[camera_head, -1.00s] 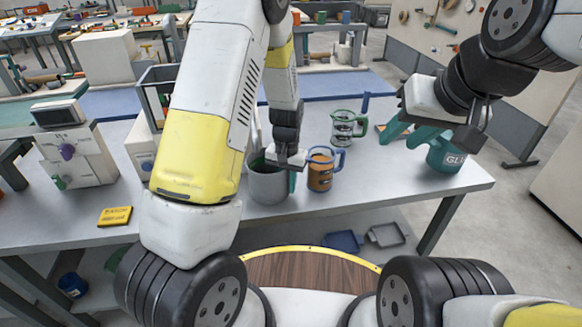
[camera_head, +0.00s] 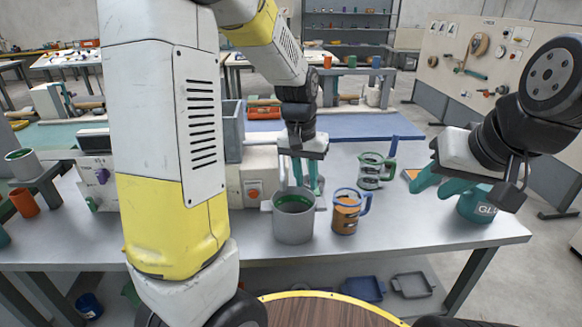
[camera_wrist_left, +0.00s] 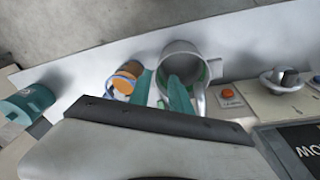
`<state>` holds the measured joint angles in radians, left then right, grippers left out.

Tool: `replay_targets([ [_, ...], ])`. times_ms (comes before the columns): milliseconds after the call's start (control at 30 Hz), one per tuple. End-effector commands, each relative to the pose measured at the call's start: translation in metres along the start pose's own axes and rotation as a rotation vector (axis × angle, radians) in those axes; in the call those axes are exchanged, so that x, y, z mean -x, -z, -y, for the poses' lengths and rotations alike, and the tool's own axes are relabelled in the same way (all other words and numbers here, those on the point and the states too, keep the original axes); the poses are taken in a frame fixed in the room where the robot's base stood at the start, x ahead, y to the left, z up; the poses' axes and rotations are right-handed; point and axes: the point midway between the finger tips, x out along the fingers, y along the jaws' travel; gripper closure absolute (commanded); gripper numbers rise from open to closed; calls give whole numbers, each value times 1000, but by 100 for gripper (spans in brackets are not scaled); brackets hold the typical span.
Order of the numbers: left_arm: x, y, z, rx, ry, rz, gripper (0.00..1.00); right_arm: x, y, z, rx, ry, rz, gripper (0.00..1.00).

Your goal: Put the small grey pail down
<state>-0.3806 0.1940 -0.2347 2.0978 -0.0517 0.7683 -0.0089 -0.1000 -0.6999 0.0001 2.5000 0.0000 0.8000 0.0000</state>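The small grey pail (camera_head: 293,222) stands upright on the grey bench, with green inside and a lug at each side. It also shows in the left wrist view (camera_wrist_left: 183,50). My left gripper (camera_head: 306,188) is just above and behind the pail's rim. Its teal fingers are apart with nothing visible between them; in the left wrist view (camera_wrist_left: 161,84) one finger overlaps the pail's mouth. Whether a finger touches the rim is unclear. My right gripper (camera_head: 434,189) is open and empty at the right, beside the teal glue pot (camera_head: 482,204).
An orange-filled mug (camera_head: 345,212) stands close right of the pail, and a green-handled jug (camera_head: 372,170) behind it. A white machine with an orange button (camera_head: 254,193) is behind left. The bench front (camera_head: 420,232) is clear.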

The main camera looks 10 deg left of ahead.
Motion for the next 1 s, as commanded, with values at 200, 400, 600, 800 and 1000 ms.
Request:
replay_targets([
  [200, 86, -56, 7, 59, -70, -184, 76, 0, 0, 0, 0, 0, 0, 64],
  [400, 133, -114, 8, 93, -79, -336, 76, 0, 0, 0, 0, 0, 0, 64],
  [600, 149, -150, 6, 112, -59, -430, 76, 0, 0, 0, 0, 0, 0, 64],
  [800, 151, -160, 5, 116, -51, -454, 76, 0, 0, 0, 0, 0, 0, 64],
  [1000, 151, -159, 5, 115, -52, -453, 76, 0, 0, 0, 0, 0, 0, 64],
])
